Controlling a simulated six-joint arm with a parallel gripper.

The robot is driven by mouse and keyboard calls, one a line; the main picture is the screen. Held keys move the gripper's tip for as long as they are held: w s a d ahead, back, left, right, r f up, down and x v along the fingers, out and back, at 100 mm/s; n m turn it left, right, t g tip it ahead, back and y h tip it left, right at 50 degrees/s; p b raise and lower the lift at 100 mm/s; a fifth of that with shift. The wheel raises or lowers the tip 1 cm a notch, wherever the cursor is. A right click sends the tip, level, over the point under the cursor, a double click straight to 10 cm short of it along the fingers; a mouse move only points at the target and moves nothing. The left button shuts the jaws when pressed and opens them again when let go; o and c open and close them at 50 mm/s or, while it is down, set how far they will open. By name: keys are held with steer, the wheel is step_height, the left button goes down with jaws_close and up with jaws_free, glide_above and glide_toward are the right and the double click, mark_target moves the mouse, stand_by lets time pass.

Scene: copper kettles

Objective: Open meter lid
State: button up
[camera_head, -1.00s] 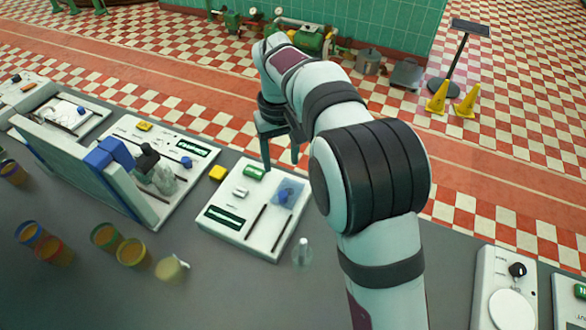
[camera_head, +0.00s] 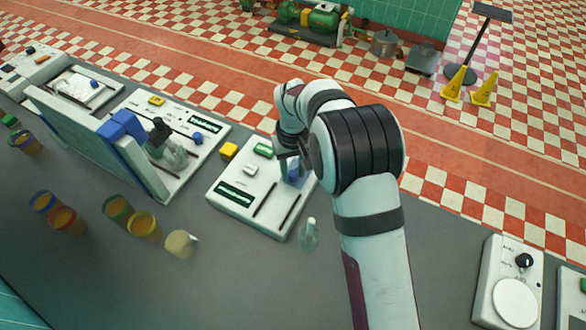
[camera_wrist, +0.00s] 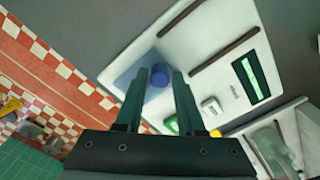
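The meter is a white box (camera_head: 240,211) with a dark green display, two dark slots and a green button, left of my arm in the head view. Its blue translucent lid (camera_wrist: 132,72) has a short blue knob (camera_wrist: 159,76), seen in the wrist view. In the head view my gripper (camera_head: 291,165) covers much of the lid (camera_head: 296,180). In the wrist view my gripper (camera_wrist: 160,70) is open, with the knob showing between its fingertips. I cannot tell whether the fingers touch the knob.
A clear bottle (camera_head: 309,234) stands close to the meter's near right corner. A yellow block (camera_head: 229,151) lies by its left edge. Left are another white instrument (camera_head: 184,118), a tilted panel (camera_head: 85,138) and several cups. The grey table is clear in front.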

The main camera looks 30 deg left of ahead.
jaws_close()
steer(key=shift+r, duration=0.1)
stand_by(1.0)
